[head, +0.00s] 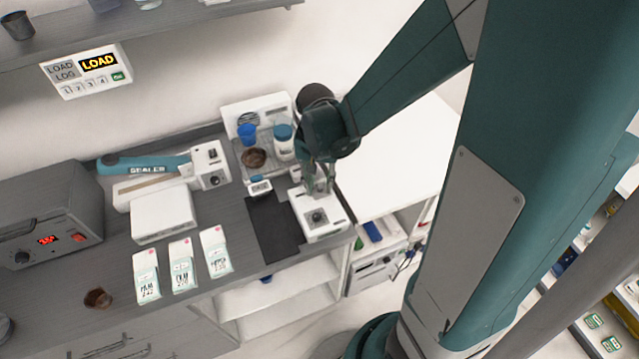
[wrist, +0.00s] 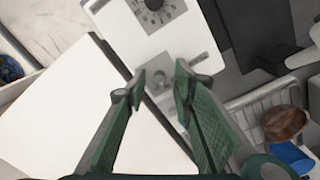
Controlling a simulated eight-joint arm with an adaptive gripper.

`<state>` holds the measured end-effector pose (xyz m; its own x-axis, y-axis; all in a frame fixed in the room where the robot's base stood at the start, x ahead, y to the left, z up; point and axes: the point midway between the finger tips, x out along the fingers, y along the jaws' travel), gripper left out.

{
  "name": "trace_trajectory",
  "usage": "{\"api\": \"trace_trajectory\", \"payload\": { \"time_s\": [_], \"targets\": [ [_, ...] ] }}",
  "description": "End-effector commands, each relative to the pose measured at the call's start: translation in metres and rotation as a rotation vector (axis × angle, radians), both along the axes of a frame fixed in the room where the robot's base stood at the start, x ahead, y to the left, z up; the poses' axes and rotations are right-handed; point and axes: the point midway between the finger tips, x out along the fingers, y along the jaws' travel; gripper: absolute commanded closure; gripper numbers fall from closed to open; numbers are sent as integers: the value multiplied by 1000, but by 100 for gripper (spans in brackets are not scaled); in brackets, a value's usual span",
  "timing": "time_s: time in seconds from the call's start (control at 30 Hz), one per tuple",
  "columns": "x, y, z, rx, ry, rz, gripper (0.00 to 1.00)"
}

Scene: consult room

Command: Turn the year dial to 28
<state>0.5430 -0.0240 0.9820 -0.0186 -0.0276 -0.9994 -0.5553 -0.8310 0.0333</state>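A white box device (head: 324,231) with a round dark dial (head: 318,217) on its top stands near the right end of the grey counter. The dial also shows at the top edge of the wrist view (wrist: 154,8), partly cut off; its markings are too small to read. My gripper (head: 319,188) hangs over the back part of this device, behind the dial. In the wrist view my gripper (wrist: 159,84) has its fingers apart with nothing held between them.
A dark mat (head: 272,228) lies left of the device. Behind it a rack holds a blue cup (head: 247,133), a brown bowl (head: 254,158) and a blue-lidded jar (head: 284,147). A sealer (head: 150,164) and several white packets (head: 182,268) stand left. A white surface (head: 405,150) is at right.

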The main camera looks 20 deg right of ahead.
Motion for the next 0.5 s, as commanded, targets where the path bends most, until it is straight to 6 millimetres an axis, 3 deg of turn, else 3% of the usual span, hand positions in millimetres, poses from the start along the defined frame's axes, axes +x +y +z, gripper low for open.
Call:
{"api": "trace_trajectory", "payload": {
  "time_s": [0.5],
  "targets": [
    [1,1,38,0,0,0,74]
  ]
}}
